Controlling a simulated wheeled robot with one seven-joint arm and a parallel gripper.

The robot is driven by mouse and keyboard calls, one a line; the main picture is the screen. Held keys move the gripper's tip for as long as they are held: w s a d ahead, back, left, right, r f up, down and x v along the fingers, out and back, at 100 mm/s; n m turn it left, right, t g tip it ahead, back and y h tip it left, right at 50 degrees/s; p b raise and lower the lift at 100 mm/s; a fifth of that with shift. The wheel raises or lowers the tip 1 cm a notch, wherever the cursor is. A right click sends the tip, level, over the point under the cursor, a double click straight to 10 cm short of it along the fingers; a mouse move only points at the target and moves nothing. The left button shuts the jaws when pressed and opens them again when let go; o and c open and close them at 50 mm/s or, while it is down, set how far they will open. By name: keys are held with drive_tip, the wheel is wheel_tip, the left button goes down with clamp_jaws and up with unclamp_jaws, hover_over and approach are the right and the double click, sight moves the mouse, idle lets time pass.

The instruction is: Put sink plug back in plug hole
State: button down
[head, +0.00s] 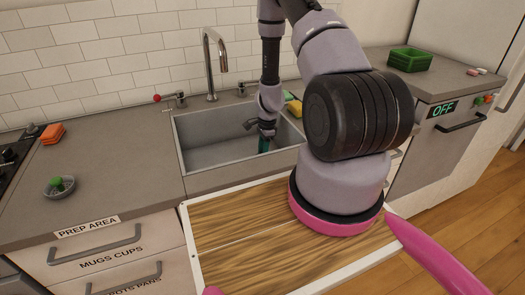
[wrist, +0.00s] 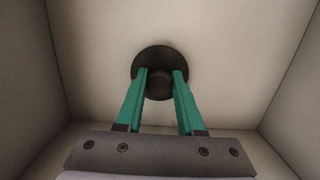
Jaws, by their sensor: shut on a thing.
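My gripper (head: 264,145) reaches down into the grey sink (head: 205,153), towards its right part. In the wrist view its green fingers (wrist: 160,73) are shut on the knob of a dark round sink plug (wrist: 160,52). The plug's disc shows beyond the fingertips, against the pale sink floor (wrist: 225,45). The plug is hidden in the head view. No plug hole shows in either view. I cannot tell whether the plug is seated in the hole or held just above the floor.
The sink walls (wrist: 32,75) stand around my gripper.

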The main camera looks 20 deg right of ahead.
drive_tip(key=shift+f, duration=0.35)
idle(0.5)
drive_tip(key=shift+c, duration=2.2)
unclamp_jaws()
drive_tip(key=shift+r, duration=0.1)
drive_tip(key=r, duration=0.3)
drive_tip(key=d+r, duration=0.1)
drive_tip(key=r, duration=0.6)
drive_tip(key=shift+d+r, duration=0.15)
drive_tip(key=shift+r, duration=0.1)
